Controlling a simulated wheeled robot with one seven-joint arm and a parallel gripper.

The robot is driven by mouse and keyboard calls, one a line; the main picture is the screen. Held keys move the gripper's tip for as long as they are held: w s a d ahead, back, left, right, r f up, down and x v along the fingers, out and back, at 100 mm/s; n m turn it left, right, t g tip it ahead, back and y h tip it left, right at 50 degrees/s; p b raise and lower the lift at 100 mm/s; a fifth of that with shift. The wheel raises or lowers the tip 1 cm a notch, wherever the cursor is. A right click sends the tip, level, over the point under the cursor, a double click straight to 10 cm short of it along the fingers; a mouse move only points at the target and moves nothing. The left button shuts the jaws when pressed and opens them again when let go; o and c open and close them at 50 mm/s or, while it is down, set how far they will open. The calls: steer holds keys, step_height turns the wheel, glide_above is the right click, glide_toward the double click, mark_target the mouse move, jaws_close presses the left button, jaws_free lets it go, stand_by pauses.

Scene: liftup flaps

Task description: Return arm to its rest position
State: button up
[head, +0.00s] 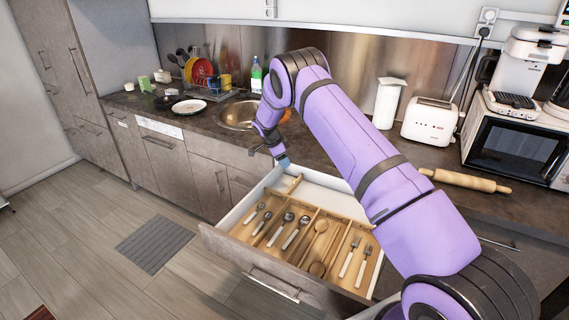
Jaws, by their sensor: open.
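My purple arm reaches from the lower right up over the counter and bends down at its far end. My gripper (268,150) hangs above the back left edge of an open drawer and is open. Nothing shows between its fingers, though they are small in the view. The drawer (225,243) is pulled out and holds a wooden tray with spoons, forks and wooden utensils in compartments. The gripper is apart from the cutlery.
The counter carries a toaster (430,120), a microwave (515,143), a rolling pin (465,180), a paper towel roll (387,103), a plate (189,107) and a dish rack (215,82). A sink (237,114) lies behind my gripper. The floor at the left is open, with a grey mat (155,243).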

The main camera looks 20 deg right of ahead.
stand_by(0.3)
steer(key=s+a+r+n+t+y, duration=0.1)
steer(key=s+r+n, duration=0.15)
steer(key=r, duration=0.75)
steer(key=s+r+n, duration=0.1)
steer(key=s+r, duration=0.2)
steer(key=r, duration=0.7)
steer(key=s+a+r+n+t+y, duration=0.2)
steer(key=s+r+n, duration=0.3)
steer(key=s+r, duration=1.05)
steer(key=s+a+r+n+t, duration=0.15)
steer(key=s+r, duration=0.25)
steer(key=s, duration=0.4)
steer(key=s+r+n, duration=0.3)
steer(key=s+r, duration=0.2)
steer(key=s, duration=0.3)
steer(key=s+a+f+n, duration=0.1)
steer(key=s+n, duration=0.2)
steer(key=s, duration=0.6)
steer(key=s+a+f+n+t+y, duration=0.1)
steer(key=s+n, duration=0.2)
steer(key=s, duration=0.6)
steer(key=shift+s+f, duration=0.25)
steer(key=shift+s, duration=0.05)
